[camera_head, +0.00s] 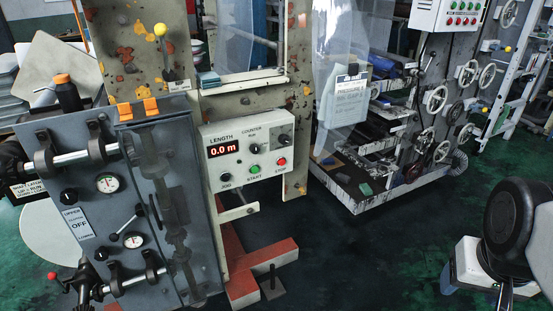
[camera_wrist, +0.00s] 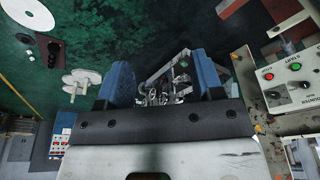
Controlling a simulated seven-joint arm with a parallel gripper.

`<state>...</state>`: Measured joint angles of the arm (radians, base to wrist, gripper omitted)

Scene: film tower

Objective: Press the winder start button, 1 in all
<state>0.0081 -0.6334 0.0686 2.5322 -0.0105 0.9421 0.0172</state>
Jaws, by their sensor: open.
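The winder start button (camera_head: 256,169) is a small green round button above the label START on a pale control box (camera_head: 230,178). A red stop button (camera_head: 282,162) sits just right of it. The fingers do not show in the head view.
A grey cabinet (camera_head: 90,215) with gauges, levers and rollers stands left of the box. Red feet (camera_head: 262,256) lie below it. A machine with handwheels (camera_head: 437,98) stands behind at the right. My arm occupies the lower right of the head view. Green floor (camera_head: 400,230) between is open.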

